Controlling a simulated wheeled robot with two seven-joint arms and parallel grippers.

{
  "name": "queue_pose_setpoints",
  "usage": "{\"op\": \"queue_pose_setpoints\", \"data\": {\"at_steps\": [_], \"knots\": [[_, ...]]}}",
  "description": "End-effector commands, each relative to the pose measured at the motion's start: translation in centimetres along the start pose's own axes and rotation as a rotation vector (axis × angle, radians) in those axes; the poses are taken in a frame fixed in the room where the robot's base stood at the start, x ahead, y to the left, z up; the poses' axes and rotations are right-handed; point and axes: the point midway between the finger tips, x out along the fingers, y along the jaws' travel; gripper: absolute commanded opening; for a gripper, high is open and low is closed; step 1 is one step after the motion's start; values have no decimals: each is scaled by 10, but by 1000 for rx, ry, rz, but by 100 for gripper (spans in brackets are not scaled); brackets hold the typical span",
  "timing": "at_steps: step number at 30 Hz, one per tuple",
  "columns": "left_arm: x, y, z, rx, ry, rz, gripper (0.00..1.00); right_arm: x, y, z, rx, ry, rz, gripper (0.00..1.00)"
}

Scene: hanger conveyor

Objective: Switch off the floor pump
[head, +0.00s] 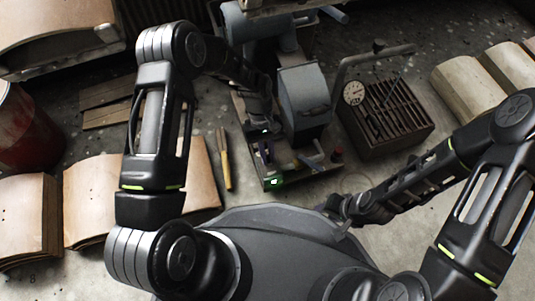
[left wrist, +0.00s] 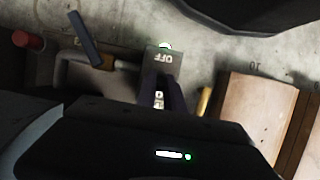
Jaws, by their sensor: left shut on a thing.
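The floor pump (head: 304,92) is a grey machine on a dark base, in the upper middle of the head view. A switch plate (left wrist: 164,57) marked OFF, upside down in the picture, shows in the left wrist view. A lit green lamp (head: 275,181) is at the near end of the base. My left gripper (head: 263,150) is over the base's left side. Its dark fingers (left wrist: 162,88) are shut on a small part at the switch, mostly hidden between them. My right gripper (head: 347,207) is near my body, away from the pump; its jaws are unclear.
Tan curved panels (head: 95,195) and a red drum (head: 25,130) are at left. More panels (head: 470,90) lie at right.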

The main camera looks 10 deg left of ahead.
Motion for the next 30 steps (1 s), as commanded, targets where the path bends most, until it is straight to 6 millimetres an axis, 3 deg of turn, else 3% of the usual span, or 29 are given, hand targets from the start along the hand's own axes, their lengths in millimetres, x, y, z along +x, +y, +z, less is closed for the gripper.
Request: {"op": "queue_pose_setpoints", "data": {"at_steps": [14, 30], "knots": [[-3, 0, 5, 3, 76, -2, 0, -11, -4, 1, -1, -1, 2, 36], [4, -1, 21, 11, 491, -9, 0, -35, -14, 4, -4, -4, 8, 36]]}}
